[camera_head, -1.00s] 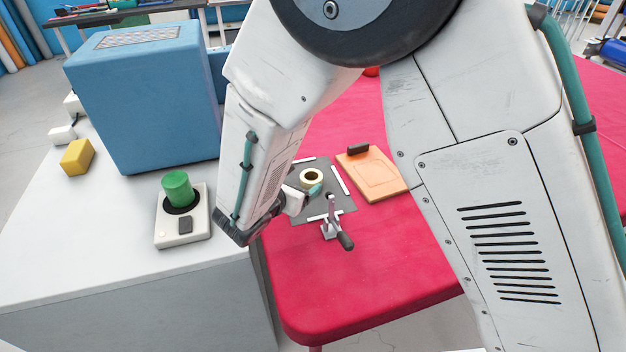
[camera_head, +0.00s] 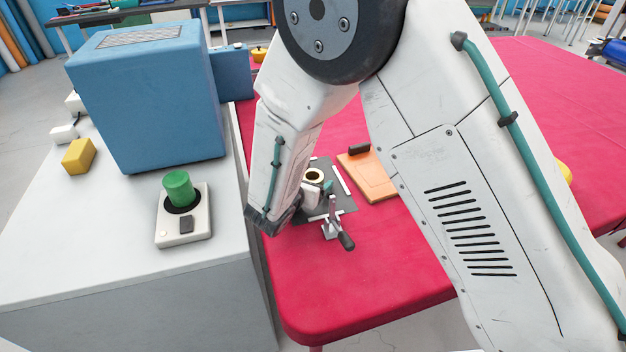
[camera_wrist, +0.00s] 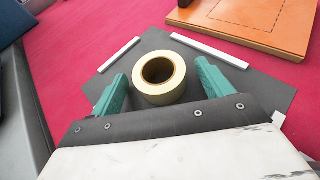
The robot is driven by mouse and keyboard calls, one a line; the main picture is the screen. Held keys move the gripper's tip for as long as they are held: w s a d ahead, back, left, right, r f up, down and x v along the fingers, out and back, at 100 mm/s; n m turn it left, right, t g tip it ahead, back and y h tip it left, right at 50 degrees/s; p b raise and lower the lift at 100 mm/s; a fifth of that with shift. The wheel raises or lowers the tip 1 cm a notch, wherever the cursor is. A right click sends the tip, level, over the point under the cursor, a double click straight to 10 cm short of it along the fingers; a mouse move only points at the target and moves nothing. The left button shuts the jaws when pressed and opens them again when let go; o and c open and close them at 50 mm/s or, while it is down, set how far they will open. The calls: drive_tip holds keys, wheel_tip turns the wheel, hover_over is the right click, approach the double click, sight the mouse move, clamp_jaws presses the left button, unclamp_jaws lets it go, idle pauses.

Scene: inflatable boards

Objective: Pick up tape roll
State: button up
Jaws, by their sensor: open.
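The tape roll (camera_wrist: 160,95), cream with a dark hollow core, lies flat on a dark grey mat (camera_wrist: 262,91) marked with white strips. In the wrist view my gripper (camera_wrist: 156,82) is open, with one teal finger on each side of the roll. The right finger looks closer to the roll than the left one; I cannot tell whether it touches. In the head view the roll (camera_head: 314,175) shows just beyond my gripper (camera_head: 325,188), which partly covers it and the mat.
An orange board (camera_head: 369,180) with a black handle lies right of the mat. A metal clamp (camera_head: 333,229) with a dark handle stands at the mat's near edge. A white counter (camera_head: 105,225) bears a blue box (camera_head: 150,105) and a green-button unit (camera_head: 182,222). The red table's front is clear.

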drive_tip(key=c, duration=1.1)
drive_tip(key=shift+r, duration=0.1)
